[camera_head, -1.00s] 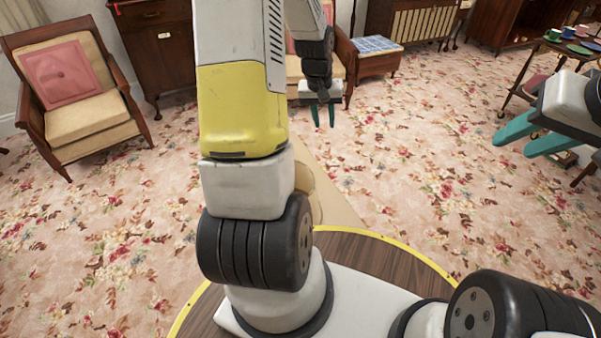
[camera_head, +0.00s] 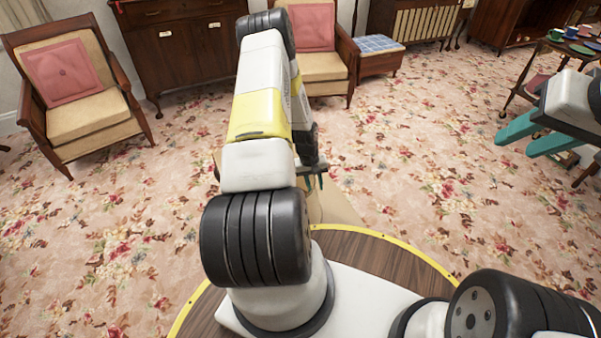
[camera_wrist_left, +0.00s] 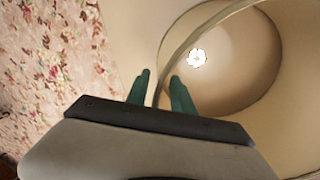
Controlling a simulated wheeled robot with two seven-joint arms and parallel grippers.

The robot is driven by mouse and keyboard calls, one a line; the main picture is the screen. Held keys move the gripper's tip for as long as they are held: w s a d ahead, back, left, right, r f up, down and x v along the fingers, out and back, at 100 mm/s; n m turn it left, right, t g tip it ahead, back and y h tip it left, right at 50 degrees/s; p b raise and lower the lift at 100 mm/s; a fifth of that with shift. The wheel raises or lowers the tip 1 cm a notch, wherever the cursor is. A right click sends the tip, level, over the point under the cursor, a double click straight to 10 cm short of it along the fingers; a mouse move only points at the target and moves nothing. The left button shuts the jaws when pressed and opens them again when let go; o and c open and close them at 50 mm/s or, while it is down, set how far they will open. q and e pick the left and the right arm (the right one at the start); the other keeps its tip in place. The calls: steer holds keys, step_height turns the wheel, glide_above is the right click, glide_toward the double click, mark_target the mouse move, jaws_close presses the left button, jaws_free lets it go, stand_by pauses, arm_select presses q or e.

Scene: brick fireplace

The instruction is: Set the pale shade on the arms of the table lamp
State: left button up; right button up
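The pale shade (camera_wrist_left: 150,25) fills much of the left wrist view, seen from above into its hollow inside. A small white flower-shaped spot shows at its inner end. My left gripper (camera_wrist_left: 160,76) has its two teal fingers on either side of the shade's thin rim, with a gap between them; firm contact does not show. In the head view my left gripper (camera_head: 316,184) is low behind my arm, which mostly hides the shade. My right gripper (camera_head: 514,143) is at the right edge, its teal fingers apart and empty. I cannot make out the table lamp.
A beige surface (camera_head: 338,207) shows beyond my base. Armchairs (camera_head: 85,108) with pink cushions, a wooden cabinet (camera_head: 178,55) and a blue-topped stool (camera_head: 377,58) stand at the back. A trolley (camera_head: 553,50) with cups is at the right. The flowered carpet (camera_head: 420,170) between is open.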

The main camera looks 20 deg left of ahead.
arm_select(q)
steer(key=f, duration=0.3)
steer(key=shift+w+d+f, duration=0.1)
steer(key=shift+w+d, duration=0.15)
steer(key=shift+d, duration=0.05)
steer(key=shift+c, duration=0.2)
jaws_close()
